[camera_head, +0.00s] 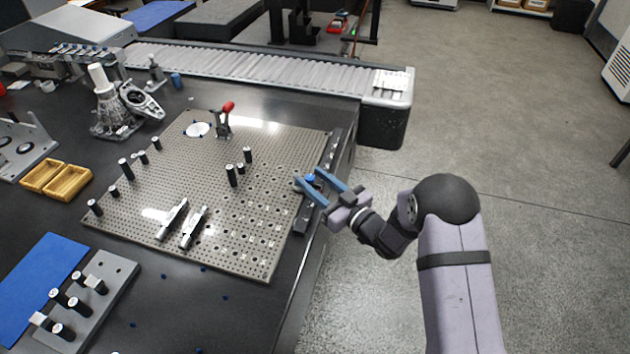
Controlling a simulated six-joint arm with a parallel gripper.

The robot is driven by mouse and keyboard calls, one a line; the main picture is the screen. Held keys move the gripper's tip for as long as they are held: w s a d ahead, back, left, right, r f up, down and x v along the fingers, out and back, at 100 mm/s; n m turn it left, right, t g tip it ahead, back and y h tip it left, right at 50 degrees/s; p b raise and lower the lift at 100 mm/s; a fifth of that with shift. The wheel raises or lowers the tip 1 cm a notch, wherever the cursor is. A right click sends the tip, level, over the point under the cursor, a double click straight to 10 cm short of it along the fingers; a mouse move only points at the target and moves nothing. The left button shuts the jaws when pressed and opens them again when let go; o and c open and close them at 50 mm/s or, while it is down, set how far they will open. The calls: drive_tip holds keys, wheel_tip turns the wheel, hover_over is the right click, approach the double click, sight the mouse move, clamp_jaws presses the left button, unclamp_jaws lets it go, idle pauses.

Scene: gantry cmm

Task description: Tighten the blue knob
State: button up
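The blue knob (310,178) is a small, bright blue piece at the right edge of the perforated metal plate (245,215), near a dark rail. My gripper (311,186) reaches in from the right with two long blue-grey fingers. The fingers are spread apart, one on the near side and one on the far side of the knob in this view. Whether they touch the knob cannot be told. The lower part of the knob is hidden by the fingers.
A red-handled clamp (225,121), black posts and two metal bars (193,227) stand or lie on the plate. A roller conveyor (250,70) runs behind. Two wooden trays (68,184) and a blue mat (38,287) lie left. Open floor is at right.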

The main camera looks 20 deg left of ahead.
drive_tip(key=v, duration=0.7)
drive_tip(key=shift+d+b, duration=0.15)
drive_tip(key=shift+b, duration=0.2)
drive_tip(key=shift+s, duration=0.1)
drive_tip(key=w+d+f+t, duration=0.1)
drive_tip(key=w+d+f, duration=0.1)
drive_tip(key=w+d, duration=0.25)
drive_tip(key=a+n+g+y, duration=0.1)
drive_tip(key=g, duration=0.1)
drive_tip(key=r+n+g+y, duration=0.1)
drive_tip(key=n+g, duration=0.1)
drive_tip(key=g, duration=0.1)
drive_tip(key=s+a+r+n+g, duration=0.1)
drive_tip(key=g, duration=0.1)
drive_tip(key=shift+s+a+g+y, duration=0.1)
drive_tip(key=shift+a+g+y, duration=0.2)
drive_tip(key=shift+y, duration=0.1)
drive_tip(key=shift+w+a+p, duration=0.15)
drive_tip(key=shift+w+a, duration=0.05)
drive_tip(key=shift+a, duration=1)
drive_tip(key=shift+w+a+p, duration=0.1)
drive_tip(key=shift+w+a, duration=0.15)
drive_tip(key=shift+a, duration=0.9)
drive_tip(key=shift+w+a+p, duration=0.15)
drive_tip(key=shift+w+a, duration=0.05)
drive_tip(key=shift+a, duration=1)
